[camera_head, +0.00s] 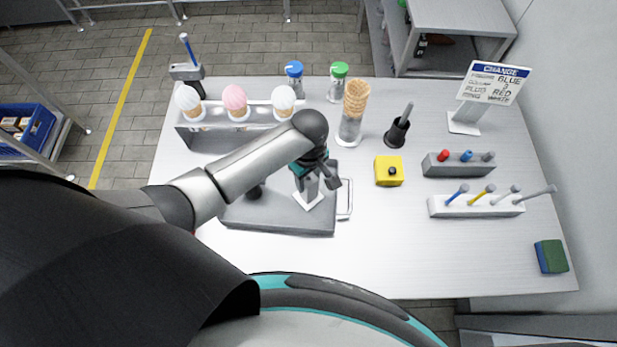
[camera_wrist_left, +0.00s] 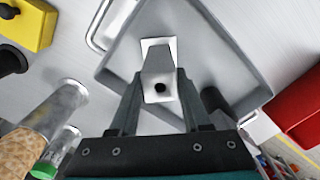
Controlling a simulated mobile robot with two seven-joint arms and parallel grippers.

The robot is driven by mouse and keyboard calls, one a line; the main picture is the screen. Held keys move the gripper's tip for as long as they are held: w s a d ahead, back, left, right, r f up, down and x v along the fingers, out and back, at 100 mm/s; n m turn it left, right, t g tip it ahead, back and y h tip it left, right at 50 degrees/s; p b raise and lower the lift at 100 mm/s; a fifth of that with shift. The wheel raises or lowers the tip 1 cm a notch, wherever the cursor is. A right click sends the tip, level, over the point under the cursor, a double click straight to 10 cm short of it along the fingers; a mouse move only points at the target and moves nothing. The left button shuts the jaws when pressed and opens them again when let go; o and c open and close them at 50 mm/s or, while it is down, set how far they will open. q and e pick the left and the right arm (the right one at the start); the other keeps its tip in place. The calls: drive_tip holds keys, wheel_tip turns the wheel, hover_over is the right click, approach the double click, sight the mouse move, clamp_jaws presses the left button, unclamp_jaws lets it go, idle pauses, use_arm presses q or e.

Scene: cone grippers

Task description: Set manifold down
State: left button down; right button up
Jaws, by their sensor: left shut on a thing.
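The manifold (camera_wrist_left: 157,60) is a grey block with a dark round hole in its near face. My left gripper (camera_wrist_left: 158,88) is shut on it, one finger on each side. In the head view the left gripper (camera_head: 319,183) is over the grey tray (camera_head: 275,218), with the manifold (camera_head: 311,186) partly hidden by the fingers. A white square (camera_wrist_left: 152,43) on the tray lies under the manifold. I cannot tell whether the manifold touches it. My right gripper is not in view.
A dark knob (camera_head: 255,192) stands on the tray, left of the gripper. A yellow box (camera_head: 389,171) is to the right, beyond the tray's handle (camera_head: 346,200). An ice-cream rack (camera_head: 222,137) and a cone holder (camera_head: 349,130) stand behind.

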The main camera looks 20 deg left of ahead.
use_arm(q)
drive_tip(key=shift+f, duration=0.1)
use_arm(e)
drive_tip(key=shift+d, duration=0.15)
use_arm(q)
drive_tip(key=shift+c, duration=1.8)
unclamp_jaws()
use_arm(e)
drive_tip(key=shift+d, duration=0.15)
use_arm(q)
wheel_tip(320, 180, up, 12)
drive_tip(key=p, duration=0.2)
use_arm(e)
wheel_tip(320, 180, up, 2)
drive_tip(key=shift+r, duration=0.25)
